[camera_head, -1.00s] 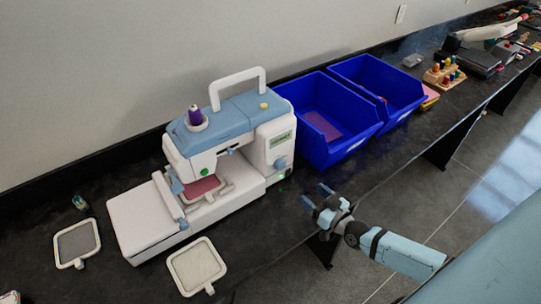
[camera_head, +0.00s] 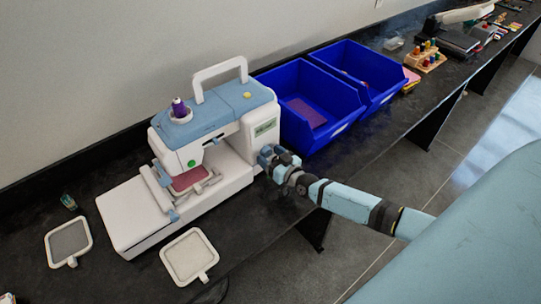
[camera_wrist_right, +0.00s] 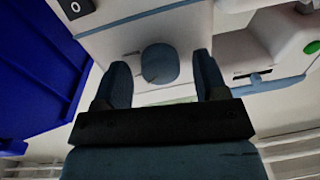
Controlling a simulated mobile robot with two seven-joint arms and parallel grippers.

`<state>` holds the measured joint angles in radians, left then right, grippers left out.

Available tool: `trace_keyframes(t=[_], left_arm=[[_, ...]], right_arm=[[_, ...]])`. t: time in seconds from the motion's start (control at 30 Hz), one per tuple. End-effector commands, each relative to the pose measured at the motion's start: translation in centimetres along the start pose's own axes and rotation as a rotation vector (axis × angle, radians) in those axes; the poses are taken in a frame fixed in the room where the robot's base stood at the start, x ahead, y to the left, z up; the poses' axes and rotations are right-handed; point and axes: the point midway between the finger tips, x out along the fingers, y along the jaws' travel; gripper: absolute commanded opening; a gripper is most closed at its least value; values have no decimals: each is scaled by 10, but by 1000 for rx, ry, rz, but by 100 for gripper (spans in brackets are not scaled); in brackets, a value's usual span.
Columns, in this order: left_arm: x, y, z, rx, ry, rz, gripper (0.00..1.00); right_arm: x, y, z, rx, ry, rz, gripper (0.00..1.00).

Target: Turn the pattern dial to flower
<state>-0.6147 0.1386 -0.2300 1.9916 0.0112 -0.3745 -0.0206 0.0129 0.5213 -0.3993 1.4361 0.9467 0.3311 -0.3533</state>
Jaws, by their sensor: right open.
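The white and blue sewing machine (camera_head: 215,125) stands on the dark bench. Its pattern dial, a round blue knob (camera_wrist_right: 160,64), shows in the right wrist view on the white end face. A thin dark mark lies on the knob; no pattern symbols can be read. My right gripper (camera_wrist_right: 160,75) is open, with one finger on each side of the knob. Whether the fingers touch it I cannot tell. In the head view my right gripper (camera_head: 268,156) is at the machine's right end and hides the dial. My left gripper is not in view.
Two blue bins (camera_head: 318,85) stand close to the right of the machine, near my right gripper. Two small hoops lie on the bench, one (camera_head: 190,254) in front and one (camera_head: 50,243) at left. A spool rack (camera_head: 425,58) stands farther back.

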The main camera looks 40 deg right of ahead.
Motion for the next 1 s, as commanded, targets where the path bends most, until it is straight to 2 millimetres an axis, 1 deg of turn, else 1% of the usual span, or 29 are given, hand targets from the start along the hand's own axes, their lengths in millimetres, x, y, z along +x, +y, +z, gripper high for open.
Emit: trace_keyframes(t=[0.27,0.3,0.37,0.4,0.47,0.5,0.77,1.0], left_arm=[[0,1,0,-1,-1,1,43],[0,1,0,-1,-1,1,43],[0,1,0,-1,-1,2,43],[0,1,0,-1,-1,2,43],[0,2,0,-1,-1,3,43],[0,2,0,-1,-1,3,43],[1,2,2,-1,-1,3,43],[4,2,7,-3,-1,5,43]], right_arm=[[1,0,0,0,-1,0,66],[1,0,0,0,-1,0,57],[1,0,0,0,-1,0,43],[1,0,0,0,-1,0,34],[1,0,0,0,-1,0,20],[1,0,0,0,-1,0,17],[1,0,1,22,1,0,17],[1,0,2,132,9,1,17]])
